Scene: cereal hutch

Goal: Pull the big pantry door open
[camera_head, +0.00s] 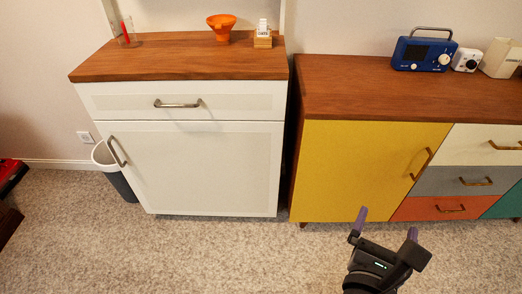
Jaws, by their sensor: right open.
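The white cabinet on the left has a big door (193,166) that is shut. Its metal handle (116,151) stands upright near the door's left edge. A shut drawer (185,101) with a horizontal handle (177,104) sits above the door. My right gripper (388,225) is at the lower right, in front of the yellow door. Its two purple-tipped fingers are spread apart with nothing between them. It is far to the right of the white door's handle. My left gripper is not in view.
A wooden-topped sideboard (340,87) with a yellow door (358,165) and coloured drawers stands at right. A waste bin (118,175) stands close by the white cabinet's left side. An orange bowl (222,25) and a blue radio (424,53) sit on top. Carpet (200,255) in front is clear.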

